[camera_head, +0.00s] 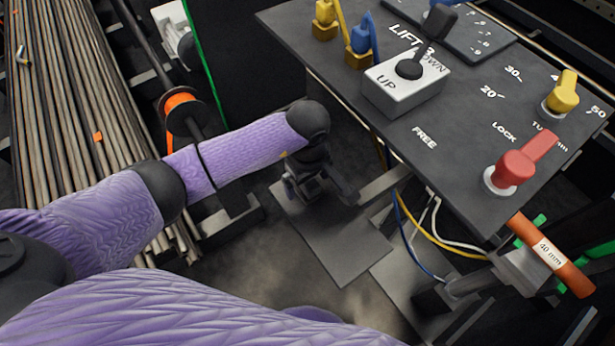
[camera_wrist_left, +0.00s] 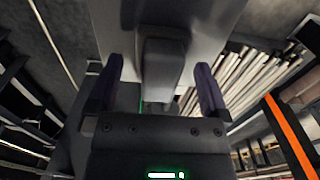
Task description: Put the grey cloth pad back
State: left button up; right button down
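My left gripper (camera_head: 322,187) points down over a flat dark grey sheet (camera_head: 345,250) in the head view. This sheet may be the grey cloth pad, but I cannot tell cloth from plate. In the left wrist view the two fingers of my left gripper (camera_wrist_left: 160,88) stand wide apart. A grey block (camera_wrist_left: 162,70) on a wider grey slab lies between them, with gaps on both sides. I cannot tell whether that block belongs to the pad. My right gripper is not in view.
A control panel (camera_head: 435,135) with a grey lever box, a red knob (camera_head: 515,168) and yellow knobs stands to the right. Cables hang below it near an orange "40 mm" handle (camera_head: 550,255). A rack of rods (camera_head: 70,110) and an orange ring (camera_head: 183,103) lie to the left.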

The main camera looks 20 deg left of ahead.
pick_arm(q)
jog(key=shift+r, duration=0.1)
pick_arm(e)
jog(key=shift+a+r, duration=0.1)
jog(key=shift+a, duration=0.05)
pick_arm(q)
notch_tip(320, 180, up, 12)
jog(key=p, duration=0.3)
jog(key=shift+p, duration=0.35)
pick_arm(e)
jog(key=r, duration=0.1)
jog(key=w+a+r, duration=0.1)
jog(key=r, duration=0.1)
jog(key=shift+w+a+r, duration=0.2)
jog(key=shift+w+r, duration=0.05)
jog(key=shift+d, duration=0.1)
